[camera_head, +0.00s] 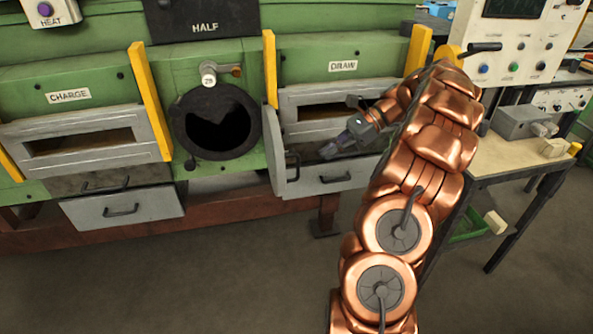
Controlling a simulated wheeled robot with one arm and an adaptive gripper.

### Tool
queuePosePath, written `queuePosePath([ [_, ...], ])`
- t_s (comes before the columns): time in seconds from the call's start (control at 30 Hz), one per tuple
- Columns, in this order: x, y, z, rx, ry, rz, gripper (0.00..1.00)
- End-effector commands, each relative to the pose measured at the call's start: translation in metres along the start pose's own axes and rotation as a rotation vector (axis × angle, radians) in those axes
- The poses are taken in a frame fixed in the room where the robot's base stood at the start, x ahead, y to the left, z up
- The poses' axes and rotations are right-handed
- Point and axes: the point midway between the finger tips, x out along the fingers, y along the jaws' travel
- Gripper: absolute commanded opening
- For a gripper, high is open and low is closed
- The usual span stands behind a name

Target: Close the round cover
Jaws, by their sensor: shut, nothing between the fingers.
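The round port (217,122) is a thick dark ring on the green furnace front, left of centre. Its mouth shows a black, jagged-edged hollow, so it stands open. A small dark knob (191,164) sits at its lower left edge. I cannot make out a separate cover disc. A grey fitting with an orange-brown lever (222,70) is just above the ring. My gripper (328,151) is shut and empty, right of the port and apart from it, in front of the DRAW opening. Its fingertips point left.
A grey panel with a handle (281,160) juts out between the port and my gripper. A yellow post (270,69) stands right of the port. The CHARGE opening (85,142) and a drawer (122,208) are at left. A bench (497,158) stands right. Floor in front is clear.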

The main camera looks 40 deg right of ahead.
Motion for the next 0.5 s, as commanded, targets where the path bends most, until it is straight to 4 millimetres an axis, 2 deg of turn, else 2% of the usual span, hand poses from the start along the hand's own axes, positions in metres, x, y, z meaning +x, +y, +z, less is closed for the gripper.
queuePosePath([
  [0.1, -0.018, -0.002, -0.021, 0.055, -0.017, -0.041, 0.0],
  [0.2, -0.025, -0.002, -0.028, 0.079, -0.026, -0.055, 0.0],
  [0.5, -0.018, -0.003, -0.031, 0.083, -0.027, -0.06, 0.0],
])
